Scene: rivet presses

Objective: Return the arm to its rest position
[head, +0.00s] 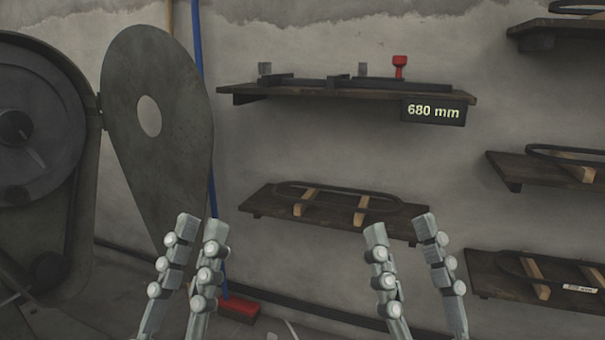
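My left gripper (202,227) points upward at the lower left, in front of the grey machine's teardrop-shaped plate. Its two fingers stand a little apart, with nothing visible between them. My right gripper (402,229) points upward at the lower middle-right, in front of the lower edge of the middle shelf. Its fingers are wider apart and empty. Both wrists are cut off by the bottom of the picture.
A grey machine (82,125) with a swung-out plate (172,165) stands at left. A wall shelf (300,92) holds a dark bar gauge with a red knob (399,66) and a "680 mm" sign (433,112). Other shelves (262,205) hold dark loops. A red broom head (239,308) is on the floor.

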